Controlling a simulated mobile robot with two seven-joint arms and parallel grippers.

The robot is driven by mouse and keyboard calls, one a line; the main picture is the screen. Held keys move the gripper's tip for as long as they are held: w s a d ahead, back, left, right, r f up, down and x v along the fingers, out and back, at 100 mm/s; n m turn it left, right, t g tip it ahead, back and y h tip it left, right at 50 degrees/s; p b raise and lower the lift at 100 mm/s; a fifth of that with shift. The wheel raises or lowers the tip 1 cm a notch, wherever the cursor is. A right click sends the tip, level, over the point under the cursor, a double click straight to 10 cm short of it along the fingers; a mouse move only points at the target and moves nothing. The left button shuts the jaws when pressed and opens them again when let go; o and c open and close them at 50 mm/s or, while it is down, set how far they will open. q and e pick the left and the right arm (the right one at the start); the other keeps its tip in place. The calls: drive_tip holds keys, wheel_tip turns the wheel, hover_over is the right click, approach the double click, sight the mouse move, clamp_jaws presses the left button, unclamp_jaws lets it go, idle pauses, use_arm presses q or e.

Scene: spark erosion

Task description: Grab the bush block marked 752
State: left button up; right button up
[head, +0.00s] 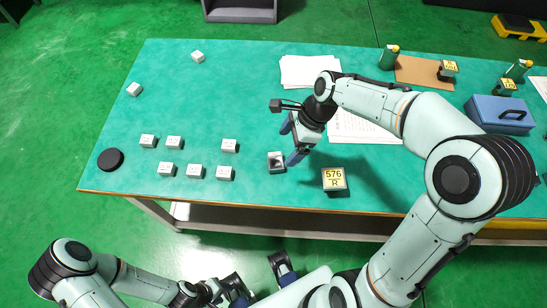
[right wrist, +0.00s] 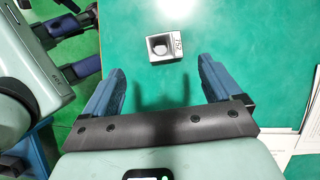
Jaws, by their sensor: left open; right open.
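A small grey block with a dark round hollow in its top (head: 276,155) sits alone near the table's front edge. In the right wrist view the same block (right wrist: 165,48) carries a sideways marking that looks like 752, though it is small. My right gripper (head: 289,142) is open above the table, close to this block. In the right wrist view its fingers (right wrist: 160,75) are apart and empty, with the block beyond the tips and between their lines. My left gripper (head: 260,278) is open and empty in front of the table, below its edge.
Several small white blocks (head: 195,171) stand on the left half, with a black disc (head: 110,159). Papers (head: 305,71) and a blue box (head: 499,114) lie farther back and right.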

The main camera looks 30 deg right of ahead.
sight(273, 164)
drive_tip(key=x, duration=0.4)
drive_tip(key=shift+d, duration=0.1)
drive_tip(key=shift+w+d+b+x, duration=0.15)
drive_tip(key=shift+b+x, duration=0.2)
drive_tip(key=shift+x, duration=1)
drive_tip(key=shift+w+d+b+x, duration=0.1)
drive_tip(key=shift+d+b+x, duration=0.15)
drive_tip(key=shift+x, duration=1.05)
drive_tip(key=shift+f, duration=0.1)
drive_tip(key=shift+c, duration=0.3)
drive_tip(key=c, duration=1.5)
